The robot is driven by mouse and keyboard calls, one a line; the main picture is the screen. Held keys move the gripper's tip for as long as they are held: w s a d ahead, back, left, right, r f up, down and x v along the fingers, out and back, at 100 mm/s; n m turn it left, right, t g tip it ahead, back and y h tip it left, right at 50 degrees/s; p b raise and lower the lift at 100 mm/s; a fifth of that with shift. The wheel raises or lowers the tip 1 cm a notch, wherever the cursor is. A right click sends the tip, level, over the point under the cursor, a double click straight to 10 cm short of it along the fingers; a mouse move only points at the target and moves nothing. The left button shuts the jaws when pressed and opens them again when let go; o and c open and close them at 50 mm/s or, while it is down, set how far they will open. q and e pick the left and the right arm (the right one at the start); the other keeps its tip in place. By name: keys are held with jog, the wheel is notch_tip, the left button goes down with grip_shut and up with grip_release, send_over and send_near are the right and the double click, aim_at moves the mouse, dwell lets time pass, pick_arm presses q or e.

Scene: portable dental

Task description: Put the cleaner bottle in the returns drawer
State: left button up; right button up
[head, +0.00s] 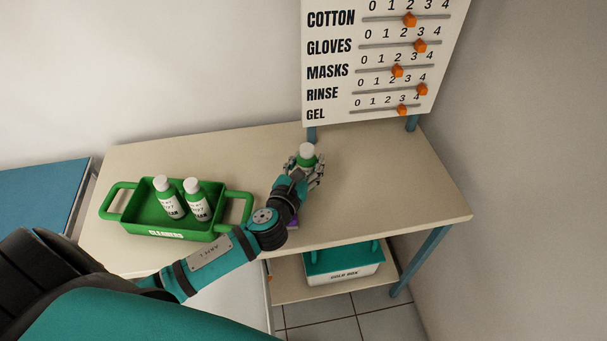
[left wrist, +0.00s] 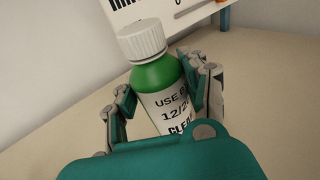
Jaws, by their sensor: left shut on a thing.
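A green cleaner bottle with a white ribbed cap (head: 307,150) is between the fingers of my left gripper (head: 305,172), over the right part of the table. The left wrist view shows the same bottle (left wrist: 158,75) upright, with a label reading "USE B… 12/2…" partly hidden by the gripper. My left gripper (left wrist: 165,105) is shut on it, with fingers on both sides. Two similar bottles (head: 167,198) (head: 197,200) stand in a green tray (head: 128,218) at the left of the table. No returns drawer can be made out. My right gripper is not in view.
A board with sliders (head: 385,60) stands at the table's back. A white and teal cold box (head: 345,272) sits on the lower shelf. A small purple thing (head: 293,224) shows behind my left arm. The table (head: 400,200) is clear at the right.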

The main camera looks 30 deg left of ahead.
aim_at(307, 173)
pick_arm(q)
jog(key=shift+f+b, duration=0.45)
jog(key=shift+f, duration=1.35)
jog(key=shift+f, duration=0.2)
jog(key=o, duration=1.3)
